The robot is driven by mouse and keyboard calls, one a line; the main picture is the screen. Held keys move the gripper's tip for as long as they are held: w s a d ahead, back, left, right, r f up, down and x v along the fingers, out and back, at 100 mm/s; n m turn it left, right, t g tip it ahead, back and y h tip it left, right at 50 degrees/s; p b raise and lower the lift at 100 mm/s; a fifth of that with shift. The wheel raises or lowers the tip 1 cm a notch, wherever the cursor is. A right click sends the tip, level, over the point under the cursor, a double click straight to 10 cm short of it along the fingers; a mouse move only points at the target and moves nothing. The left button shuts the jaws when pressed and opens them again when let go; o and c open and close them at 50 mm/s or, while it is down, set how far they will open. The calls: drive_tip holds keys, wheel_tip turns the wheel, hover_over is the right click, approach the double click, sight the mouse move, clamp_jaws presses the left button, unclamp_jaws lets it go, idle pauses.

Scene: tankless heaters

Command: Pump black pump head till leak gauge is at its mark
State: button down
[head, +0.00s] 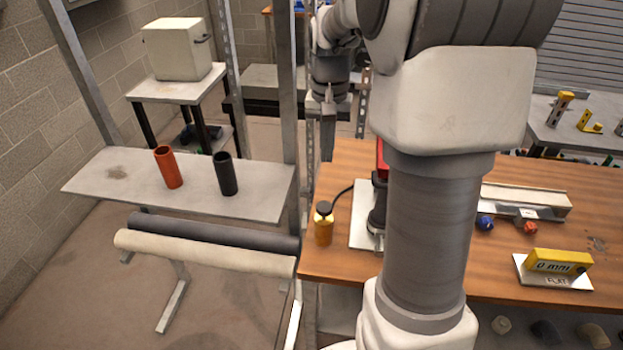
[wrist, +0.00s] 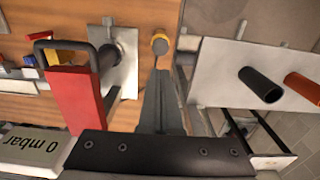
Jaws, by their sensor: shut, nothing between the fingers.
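An orange bottle (head: 323,232) with a black pump head (head: 323,208) stands near the left edge of the wooden table, and a dark hose runs from it to the right. In the wrist view the bottle top (wrist: 160,43) shows small, just beyond the fingertips. My gripper (head: 328,150) is shut and empty, pointing down, above and apart from the bottle; its closed fingers (wrist: 160,78) also show in the wrist view. A gauge reading "0 mbar" (wrist: 38,143) is at lower left of the wrist view. No mark on it can be made out.
A red block (wrist: 75,100) with a black handle stands close beside my fingers. A black cylinder (head: 377,212) on a pale plate (head: 359,225) is right of the bottle, partly behind my arm. A yellow "0 mm" gauge (head: 560,262) is at right. Orange (head: 168,167) and black (head: 225,174) tubes stand on the left shelf.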

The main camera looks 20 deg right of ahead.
sight(325, 207)
drive_tip(key=shift+w+d, duration=0.1)
drive_tip(key=shift+w, duration=0.15)
drive_tip(key=shift+f, duration=0.15)
wheel_tip(325, 207, down, 14)
drive_tip(key=shift+r, duration=0.1)
idle(0.5)
drive_tip(key=shift+s+f+b, duration=0.1)
drive_tip(key=shift+f+b, duration=0.85)
drive_tip(key=shift+f, duration=0.45)
drive_tip(key=shift+s, duration=0.1)
